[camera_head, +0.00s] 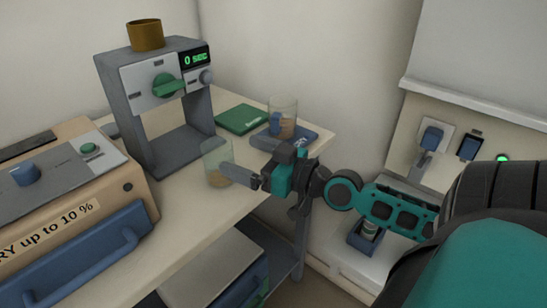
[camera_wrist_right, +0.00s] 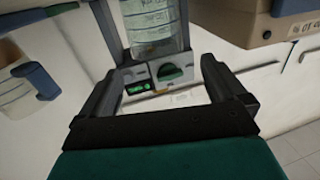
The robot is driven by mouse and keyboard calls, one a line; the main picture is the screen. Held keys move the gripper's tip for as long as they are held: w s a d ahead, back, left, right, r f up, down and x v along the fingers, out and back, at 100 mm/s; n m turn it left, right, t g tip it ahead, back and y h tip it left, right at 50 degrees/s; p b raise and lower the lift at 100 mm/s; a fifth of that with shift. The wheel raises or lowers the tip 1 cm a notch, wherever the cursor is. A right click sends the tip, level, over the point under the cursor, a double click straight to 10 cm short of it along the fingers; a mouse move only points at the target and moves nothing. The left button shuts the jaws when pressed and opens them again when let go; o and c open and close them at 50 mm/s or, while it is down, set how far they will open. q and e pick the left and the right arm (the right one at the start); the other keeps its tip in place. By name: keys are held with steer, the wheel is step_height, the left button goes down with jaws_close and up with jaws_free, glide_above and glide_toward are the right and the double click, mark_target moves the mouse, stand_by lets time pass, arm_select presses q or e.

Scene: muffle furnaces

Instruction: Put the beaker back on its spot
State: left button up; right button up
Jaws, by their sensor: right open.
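A clear beaker (camera_head: 215,155) with brown contents stands upright on the bench, in front of the grey device. It also shows in the right wrist view (camera_wrist_right: 157,28), just beyond and between the fingertips. My right gripper (camera_head: 240,156) is open and empty. One finger overlaps the beaker in the head view; I cannot tell whether it touches. The gripper also shows in the wrist view (camera_wrist_right: 162,68). My left gripper is not in view.
A green pad (camera_head: 240,118) lies behind the first beaker. The grey device (camera_head: 134,105) with a "0 SEC" display carries a brown pot (camera_head: 145,35). A beige furnace (camera_head: 112,207) with a blue handle stands at left. Bare bench shows in front of the beaker.

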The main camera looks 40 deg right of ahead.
steer(key=shift+b+v, duration=0.55)
steer(key=shift+v, duration=2.35)
steer(key=s+a+f+g+h, duration=0.1)
steer(key=s+a+f+g, duration=0.15)
steer(key=f, duration=0.55)
steer(key=s+a+f+g+h, duration=0.1)
steer(key=a+f, duration=0.2)
steer(key=f, duration=0.5)
steer(key=a+f+g, duration=0.1)
steer(key=a+f, duration=0.2)
steer(key=a, duration=0.3)
steer(key=s+a+f+g, duration=0.1)
steer(key=a+f+g, duration=0.1)
steer(key=a+f, duration=0.2)
steer(key=a, duration=0.3)
steer(key=shift+a+f, duration=0.25)
